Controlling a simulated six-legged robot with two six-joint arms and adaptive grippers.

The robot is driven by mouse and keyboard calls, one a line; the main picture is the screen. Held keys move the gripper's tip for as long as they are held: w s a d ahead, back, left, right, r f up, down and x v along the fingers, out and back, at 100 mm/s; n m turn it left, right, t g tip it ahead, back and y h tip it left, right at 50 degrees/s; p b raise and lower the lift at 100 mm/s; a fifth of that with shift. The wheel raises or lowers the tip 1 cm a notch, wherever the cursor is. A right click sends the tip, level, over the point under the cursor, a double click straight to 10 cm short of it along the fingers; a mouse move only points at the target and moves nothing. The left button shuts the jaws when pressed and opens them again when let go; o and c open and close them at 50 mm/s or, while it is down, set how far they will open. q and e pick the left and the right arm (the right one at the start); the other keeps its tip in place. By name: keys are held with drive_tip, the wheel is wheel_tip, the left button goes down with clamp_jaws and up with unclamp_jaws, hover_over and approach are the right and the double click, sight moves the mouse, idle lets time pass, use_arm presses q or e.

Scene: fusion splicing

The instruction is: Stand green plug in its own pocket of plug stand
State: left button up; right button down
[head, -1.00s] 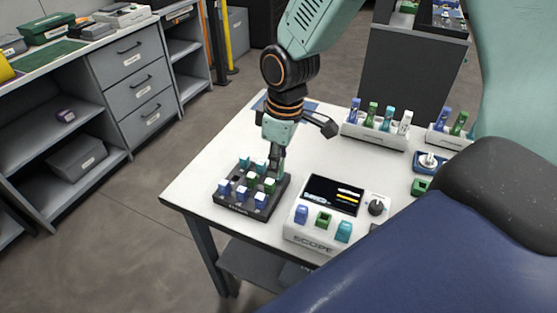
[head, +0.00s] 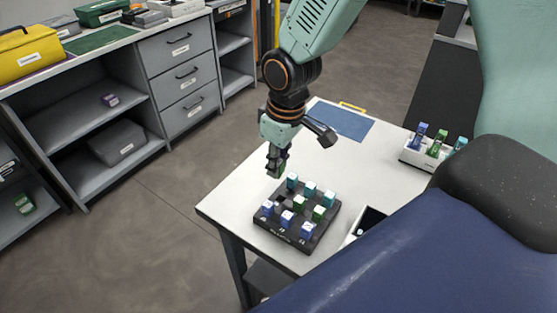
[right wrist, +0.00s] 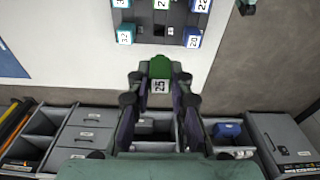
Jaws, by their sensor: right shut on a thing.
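My right gripper (head: 276,163) is shut on a green plug (head: 276,172), held above the table near the far left corner of the plug stand. In the right wrist view the green plug (right wrist: 160,68) sits between the fingertips, with a white label that seems to read 25. The plug stand (head: 273,236) is a black block on the white table, holding several teal, green and blue plugs with white tops. At least one pocket on its left side looks empty. The stand (right wrist: 150,34) also shows at the top of the right wrist view, apart from the held plug. My left gripper is out of view.
A white box with a dark opening (head: 350,238) stands right of the stand, partly hidden. A white rack (head: 413,155) with upright plugs stands at the back right. A blue mat (head: 342,123) lies at the far edge; the table between is clear.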

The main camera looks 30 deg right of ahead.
sight(279, 178)
drive_tip(key=shift+r, duration=0.1)
drive_tip(key=shift+s+d+m, duration=0.15)
drive_tip(key=shift+s+m, duration=0.15)
drive_tip(key=shift+s+d+f+b, duration=0.15)
drive_tip(key=shift+d+f+b, duration=0.1)
drive_tip(key=shift+f+b, duration=0.1)
drive_tip(key=shift+d+f+b, duration=0.1)
drive_tip(key=shift+f+b, duration=0.2)
drive_tip(key=f+b, duration=0.1)
drive_tip(key=a+f+b, duration=0.1)
drive_tip(key=f+b, duration=0.1)
drive_tip(key=shift+f, duration=0.1)
drive_tip(key=shift+d+f+b, duration=0.35)
drive_tip(key=shift+f+b, duration=0.15)
drive_tip(key=shift+b, duration=0.3)
drive_tip(key=shift+w+a, duration=0.25)
drive_tip(key=shift+s+d+f, duration=0.15)
drive_tip(key=shift+s+d, duration=0.05)
drive_tip(key=shift+d, duration=0.05)
drive_tip(key=shift+w+a+f, duration=0.1)
drive_tip(key=shift+f, duration=0.3)
